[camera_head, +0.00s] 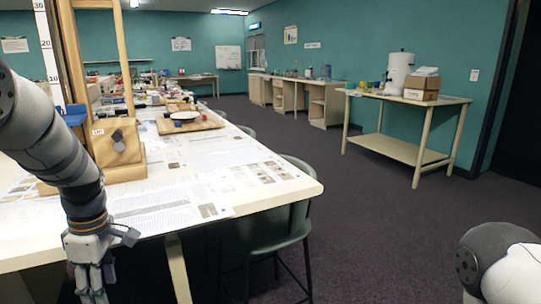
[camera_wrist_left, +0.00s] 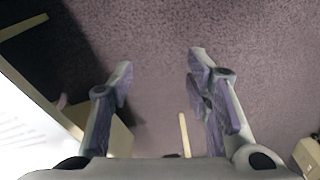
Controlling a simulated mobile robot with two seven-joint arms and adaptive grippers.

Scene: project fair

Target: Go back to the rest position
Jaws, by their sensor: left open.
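My left gripper (camera_head: 92,285) hangs fingers down at the front edge of the long paper-covered table (camera_head: 290,192), at the lower left of the head view. In the left wrist view the left gripper (camera_wrist_left: 160,85) is open, with nothing between its fingers and the dark carpet (camera_wrist_left: 155,30) below. A white corner of the table (camera_wrist_left: 25,125) shows at the left of that view. Only a white and dark part of my right arm (camera_head: 495,262) shows at the lower right of the head view; its gripper is not in view.
A wooden stand (camera_head: 118,155) with a tall frame and scale rises from the table beside my left arm. A dark green chair (camera_head: 285,220) is tucked at the table's right side. A side table (camera_head: 400,155) holds boxes (camera_head: 421,84). The carpet (camera_head: 370,240) between is clear.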

